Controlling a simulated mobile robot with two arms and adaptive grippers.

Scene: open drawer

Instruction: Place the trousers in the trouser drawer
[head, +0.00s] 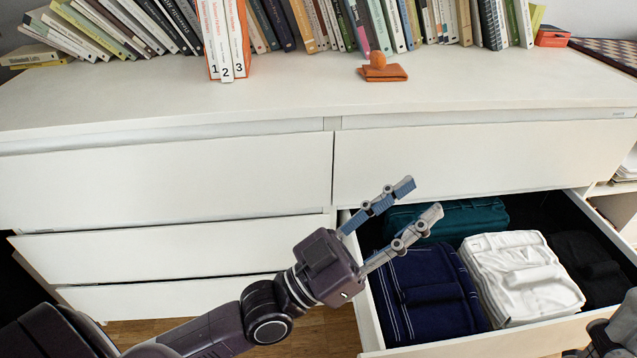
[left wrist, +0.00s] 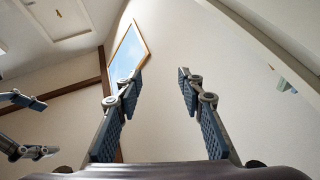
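An open drawer (head: 470,345) at the lower right holds folded clothes. A navy garment (head: 400,310) with pale lines lies front left, beside a white one (head: 520,270). A teal one (head: 490,212) lies behind, and a black one (head: 590,262) at the right. I cannot tell which are trousers. My left gripper (head: 424,197) is open and empty above the drawer's left part; its fingers also show apart in the left wrist view (left wrist: 187,78). My right gripper (left wrist: 40,126) shows with fingers apart at the left wrist view's left edge; only part shows in the head view.
The white dresser has other drawer fronts, including the upper right (head: 500,155) and upper left (head: 170,185). A lower left drawer (head: 170,250) stands slightly out. Books (head: 225,40) and an orange object (head: 382,70) stand on top, with clear surface in front.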

